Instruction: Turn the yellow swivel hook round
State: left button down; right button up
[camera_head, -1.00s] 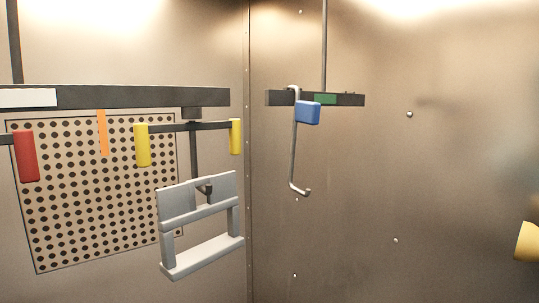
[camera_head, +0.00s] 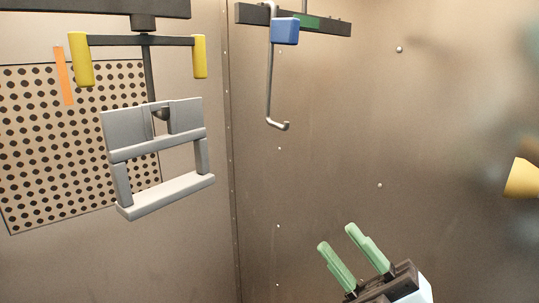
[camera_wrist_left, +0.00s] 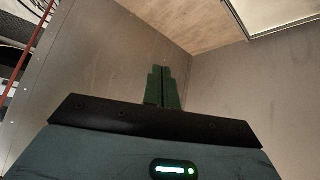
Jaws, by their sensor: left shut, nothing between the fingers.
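The yellow swivel hook has a dark crossbar with a yellow grip (camera_head: 83,59) at each end and a dark shank (camera_head: 149,70). It hangs under a dark rail at the upper left of the head view. A grey frame-shaped part (camera_head: 158,150) hangs on its lower end. My right gripper (camera_head: 336,238) shows green fingers spread apart with nothing between them, low at the right of centre, well apart from the hook. My left gripper (camera_wrist_left: 164,72) shows only in the left wrist view, its fingers together and empty. The hook is not visible there.
A metal hook with a blue grip (camera_head: 285,31) hangs from a second dark bar (camera_head: 325,25). A perforated panel (camera_head: 30,150) and an orange strip (camera_head: 64,76) are behind the yellow hook. A yellow object (camera_head: 522,178) is at the right edge. The space between looks free.

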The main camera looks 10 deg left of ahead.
jog(key=s+a+r+n+g, duration=0.4)
jog(key=a+r+n+g, duration=0.3)
jog(key=n+g, duration=0.5)
jog(key=n+t+h+b, duration=0.3)
jog(key=n+t+h, duration=0.4)
jog(key=t+h, duration=0.3)
send_near(202, 64)
jog(key=d+f+t+y, duration=0.1)
pick_arm(q)
jog(key=shift+g, duration=0.4)
jog(key=f, duration=0.1)
jog(key=s+f, duration=0.2)
jog(key=f, duration=0.1)
jog(key=shift+d, duration=0.15)
pick_arm(e)
jog(key=shift+s+f, duration=0.2)
jog(key=shift+s, duration=0.3)
jog(key=shift+w+a, duration=0.1)
pick_arm(q)
jog(key=shift+r, duration=0.4)
pick_arm(e)
jog(key=x, duration=1.1)
jog(key=shift+w+a+r, duration=0.1)
jog(key=shift+w+a, duration=0.1)
jog(key=c, duration=0.6)
